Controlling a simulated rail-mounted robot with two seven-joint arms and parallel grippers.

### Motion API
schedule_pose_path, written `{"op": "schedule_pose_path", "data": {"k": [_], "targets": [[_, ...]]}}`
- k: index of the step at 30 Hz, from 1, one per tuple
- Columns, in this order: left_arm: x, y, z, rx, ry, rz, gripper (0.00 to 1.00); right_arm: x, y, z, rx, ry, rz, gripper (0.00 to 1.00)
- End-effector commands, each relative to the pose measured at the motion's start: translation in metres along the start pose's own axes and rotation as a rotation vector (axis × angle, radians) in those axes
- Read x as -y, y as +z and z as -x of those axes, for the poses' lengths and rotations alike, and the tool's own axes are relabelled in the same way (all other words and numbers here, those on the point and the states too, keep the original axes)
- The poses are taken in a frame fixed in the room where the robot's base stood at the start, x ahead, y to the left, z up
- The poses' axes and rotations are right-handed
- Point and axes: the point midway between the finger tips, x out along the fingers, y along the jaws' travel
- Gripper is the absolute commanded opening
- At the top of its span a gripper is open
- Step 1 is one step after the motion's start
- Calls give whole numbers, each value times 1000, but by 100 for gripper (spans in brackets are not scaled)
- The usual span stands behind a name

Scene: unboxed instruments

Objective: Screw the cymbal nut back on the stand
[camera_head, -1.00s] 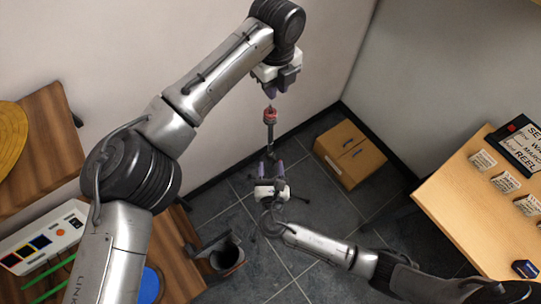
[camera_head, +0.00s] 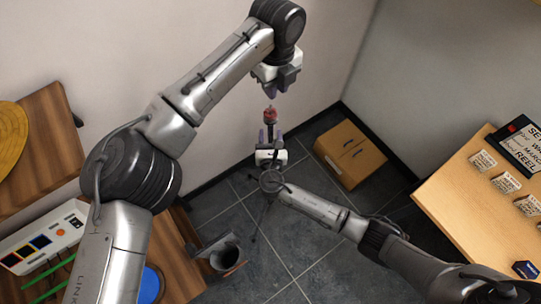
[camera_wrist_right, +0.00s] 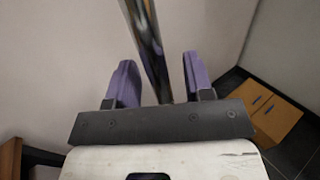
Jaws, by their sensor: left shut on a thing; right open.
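The stand's metal post (camera_wrist_right: 150,50) rises between the two purple fingers of my right gripper (camera_wrist_right: 157,80) in the right wrist view. These fingers are open, with gaps beside the post. In the head view the stand's red top part (camera_head: 270,114) shows above my right gripper (camera_head: 271,134). My left gripper (camera_head: 271,92) points down just above the red part, with a small gap between them. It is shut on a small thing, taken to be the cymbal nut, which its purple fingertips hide. The lower stand is mostly hidden by my right gripper and arm.
A cardboard box (camera_head: 349,154) stands on the tiled floor by the wall corner. A wooden table (camera_head: 462,205) with cards and a sign is at right.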

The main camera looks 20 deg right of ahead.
Motion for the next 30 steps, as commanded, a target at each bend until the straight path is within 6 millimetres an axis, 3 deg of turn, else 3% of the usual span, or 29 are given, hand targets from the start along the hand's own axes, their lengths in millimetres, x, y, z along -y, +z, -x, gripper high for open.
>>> {"op": "schedule_pose_path", "data": {"k": [8,23,30], "targets": [[0,0,0,0,0,0,0,0,0,-1,0,0,0,47],[0,0,0,0,0,0,0,0,0,0,0,0,0,0],[0,0,0,0,0,0,0,0,0,0,0,0,0,0]]}}
